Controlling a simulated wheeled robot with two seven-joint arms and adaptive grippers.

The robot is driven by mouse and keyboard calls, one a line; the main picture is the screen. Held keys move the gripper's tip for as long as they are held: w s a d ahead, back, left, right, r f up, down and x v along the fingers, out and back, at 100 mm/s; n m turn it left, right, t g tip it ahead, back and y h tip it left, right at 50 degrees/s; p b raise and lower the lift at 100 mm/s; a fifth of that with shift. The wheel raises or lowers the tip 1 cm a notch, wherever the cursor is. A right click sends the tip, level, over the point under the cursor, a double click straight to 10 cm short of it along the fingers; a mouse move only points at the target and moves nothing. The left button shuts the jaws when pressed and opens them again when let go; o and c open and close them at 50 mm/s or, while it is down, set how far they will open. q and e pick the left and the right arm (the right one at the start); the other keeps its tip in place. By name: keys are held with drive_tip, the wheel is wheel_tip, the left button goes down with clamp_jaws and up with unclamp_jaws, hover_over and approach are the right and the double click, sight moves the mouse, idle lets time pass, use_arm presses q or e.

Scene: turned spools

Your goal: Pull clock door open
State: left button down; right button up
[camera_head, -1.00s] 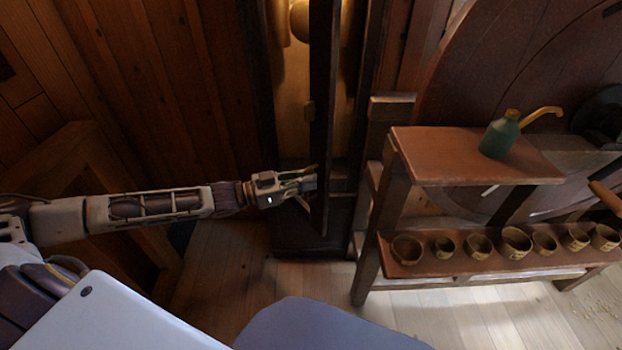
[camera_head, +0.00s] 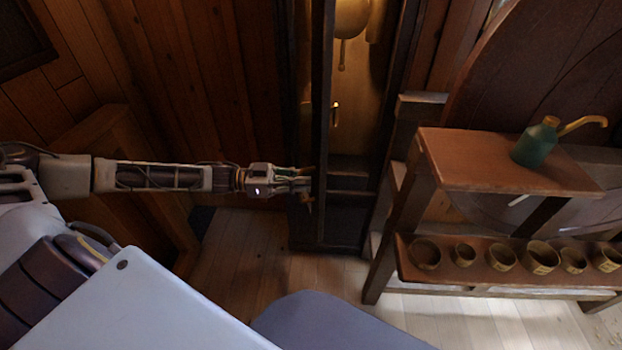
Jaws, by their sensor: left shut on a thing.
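The tall dark wooden clock (camera_head: 347,240) stands at the centre with its lit inside showing. A brass pendulum bob (camera_head: 351,20) hangs within it. The clock door (camera_head: 323,110) stands open and shows nearly edge-on as a narrow dark upright strip. My left gripper (camera_head: 306,186) reaches in from the left and is shut on the door's edge, low down. The exact contact is small and partly hidden. A small bright brass piece (camera_head: 335,115) shows just right of the door strip. My right gripper is not in view.
A wooden bench (camera_head: 500,165) stands right of the clock, with a green oil can (camera_head: 535,143) on top. Several small cups (camera_head: 502,257) stand on its lower shelf. A wooden frame (camera_head: 130,150) leans at the left. The floor (camera_head: 245,255) before the clock is clear.

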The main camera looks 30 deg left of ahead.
use_arm(q)
drive_tip(key=s+a+m+g+h+p, duration=0.1)
drive_tip(key=s+a+m+g+p, duration=0.1)
drive_tip(key=a, duration=0.9)
drive_tip(key=shift+s+m+g+h, duration=0.3)
drive_tip(key=shift+s+m+g, duration=0.3)
drive_tip(key=shift+s+g, duration=0.9)
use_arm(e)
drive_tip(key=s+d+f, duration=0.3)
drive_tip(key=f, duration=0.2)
use_arm(q)
drive_tip(key=shift+s+r, duration=0.1)
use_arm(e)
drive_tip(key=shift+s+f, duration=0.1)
use_arm(q)
drive_tip(key=c, duration=1.8)
unclamp_jaws()
drive_tip(key=shift+a, duration=0.15)
drive_tip(key=shift+s+a, duration=0.4)
drive_tip(key=shift+a, duration=1.55)
drive_tip(key=shift+s+a, duration=0.35)
drive_tip(key=shift+a, duration=1.55)
drive_tip(key=shift+s+a, duration=0.4)
drive_tip(key=shift+a, duration=1.55)
